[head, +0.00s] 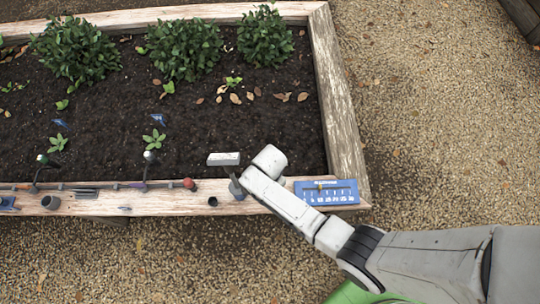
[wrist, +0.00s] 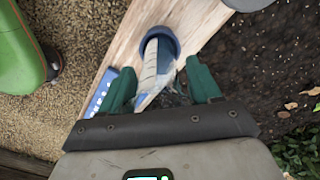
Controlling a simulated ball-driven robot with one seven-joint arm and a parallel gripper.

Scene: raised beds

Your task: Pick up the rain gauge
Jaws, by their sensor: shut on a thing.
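The rain gauge (wrist: 150,62) looks like a clear, pale tube with a blue round part (wrist: 172,38) at its far end, over the wooden rim. In the wrist view my gripper's (wrist: 167,84) two green fingers stand on either side of the clear near part and are shut on it. In the head view my gripper (head: 235,178) reaches down at the bed's front rim, and the blue-grey lower part of the gauge (head: 237,190) shows below it. My gripper hides most of the tube there. I cannot tell if the gauge touches the rim.
A blue panel with white marks (head: 327,193) lies on the front rim (head: 275,203) just right of the gauge. A hose line with a red end (head: 189,184) and a small grey cup (head: 51,202) are to the left. Leafy plants (head: 185,48) grow behind; gravel (head: 430,130) is open at right.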

